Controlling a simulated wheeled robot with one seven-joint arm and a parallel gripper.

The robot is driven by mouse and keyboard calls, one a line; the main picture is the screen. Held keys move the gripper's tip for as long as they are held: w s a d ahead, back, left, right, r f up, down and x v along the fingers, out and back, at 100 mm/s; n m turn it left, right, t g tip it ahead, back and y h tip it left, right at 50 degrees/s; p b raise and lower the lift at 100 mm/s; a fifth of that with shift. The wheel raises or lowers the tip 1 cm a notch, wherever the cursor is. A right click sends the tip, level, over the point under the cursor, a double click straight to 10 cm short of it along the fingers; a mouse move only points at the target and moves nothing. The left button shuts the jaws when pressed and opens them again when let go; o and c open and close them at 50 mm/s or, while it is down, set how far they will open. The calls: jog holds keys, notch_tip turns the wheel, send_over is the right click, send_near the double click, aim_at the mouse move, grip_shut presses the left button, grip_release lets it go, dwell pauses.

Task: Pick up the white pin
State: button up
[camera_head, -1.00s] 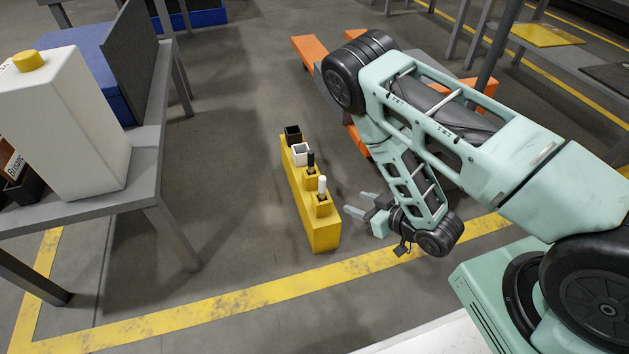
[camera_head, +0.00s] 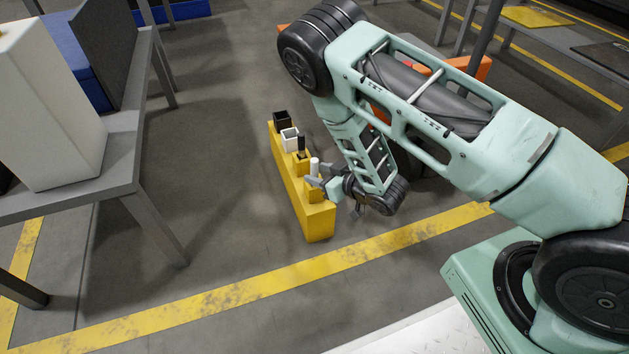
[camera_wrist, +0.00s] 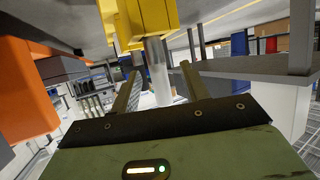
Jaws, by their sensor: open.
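The white pin (camera_head: 314,165) stands upright in a yellow holder at the near end of a long yellow stand (camera_head: 317,222). My gripper (camera_head: 311,175) is open at the pin, reaching in from the right. In the wrist view, which is upside down, the pin (camera_wrist: 158,70) lies between the two spread fingers (camera_wrist: 160,68) of my gripper, with a gap visible on both sides. The yellow holder (camera_wrist: 150,18) is at the top of that view. The pin's lower part is partly hidden by the fingers in the head view.
A black pin (camera_head: 301,146) stands just behind the white one. A white box (camera_head: 289,134) and a black box (camera_head: 282,120) sit farther along the stand. A grey table (camera_head: 120,150) is at the left, with clear floor between.

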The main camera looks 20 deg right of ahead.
aim_at(317, 175)
jog(key=b+x, duration=0.1)
jog(key=x, duration=0.1)
jog(key=b+x, duration=0.2)
jog(key=shift+f, duration=0.45)
jog(key=shift+w, duration=0.25)
grip_shut()
